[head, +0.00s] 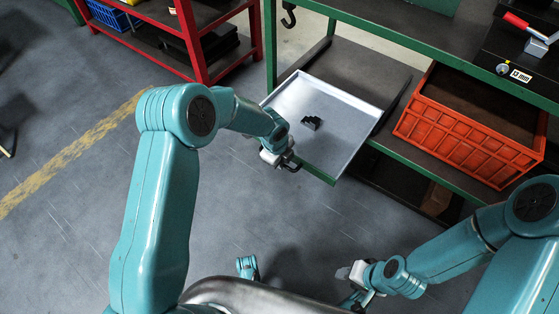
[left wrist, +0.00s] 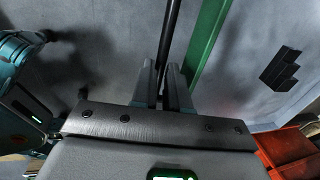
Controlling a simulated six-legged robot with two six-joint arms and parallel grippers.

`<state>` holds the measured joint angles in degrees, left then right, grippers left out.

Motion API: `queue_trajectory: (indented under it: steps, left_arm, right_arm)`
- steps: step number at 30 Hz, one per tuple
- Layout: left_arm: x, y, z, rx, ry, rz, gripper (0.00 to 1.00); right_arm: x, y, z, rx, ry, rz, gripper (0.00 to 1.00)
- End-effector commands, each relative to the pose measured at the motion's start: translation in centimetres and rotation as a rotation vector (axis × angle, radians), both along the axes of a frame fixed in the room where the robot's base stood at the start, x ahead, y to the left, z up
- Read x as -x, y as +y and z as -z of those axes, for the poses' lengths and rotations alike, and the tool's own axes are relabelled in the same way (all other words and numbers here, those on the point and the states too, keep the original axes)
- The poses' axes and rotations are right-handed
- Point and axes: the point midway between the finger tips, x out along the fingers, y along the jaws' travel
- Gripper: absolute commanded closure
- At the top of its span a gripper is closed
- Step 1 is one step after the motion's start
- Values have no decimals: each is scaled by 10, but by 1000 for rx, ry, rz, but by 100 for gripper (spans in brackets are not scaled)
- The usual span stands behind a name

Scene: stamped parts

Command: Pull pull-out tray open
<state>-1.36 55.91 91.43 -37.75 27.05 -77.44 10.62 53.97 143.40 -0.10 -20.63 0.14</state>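The pull-out tray (head: 338,140) is a grey sheet tray with a pale rim and a green front edge (head: 318,174). It sticks out from the green workbench. A dark bar handle (left wrist: 171,28) runs along its front, beside the green edge in the left wrist view (left wrist: 206,45). My left gripper (head: 287,163) is at the tray front, its two fingers (left wrist: 161,88) closed on either side of the bar. Most of the handle is hidden in the head view. My right gripper (head: 347,273) is low at the bottom, away from the tray; its fingers are unclear.
A dark stepped part (head: 311,122) lies in the tray. An orange crate (head: 468,130) stands on the bench's lower shelf, right of the tray. A red rack (head: 190,45) stands at the upper left. The floor in front of the tray is clear.

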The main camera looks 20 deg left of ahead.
Motion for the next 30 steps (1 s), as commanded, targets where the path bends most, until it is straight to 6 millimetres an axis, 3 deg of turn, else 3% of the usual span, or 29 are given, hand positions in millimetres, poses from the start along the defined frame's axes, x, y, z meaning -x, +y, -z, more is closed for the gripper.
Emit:
queue_trajectory:
  steps: [1,2,10,14,30]
  left_arm:
    - [-1,1,-1,0,-2,0,68]
    - [-1,1,-1,-1,-1,0,62]
    - [-1,0,-1,0,0,0,62]
    - [0,0,-12,1,-1,-1,62]
    - [25,9,-139,0,-3,0,62]
  right_arm:
    - [0,0,0,0,0,0,57]
    - [0,0,0,0,0,0,57]
    - [0,0,0,0,0,0,57]
    - [1,1,-5,0,1,-3,57]
    - [5,5,-51,-4,8,-19,57]
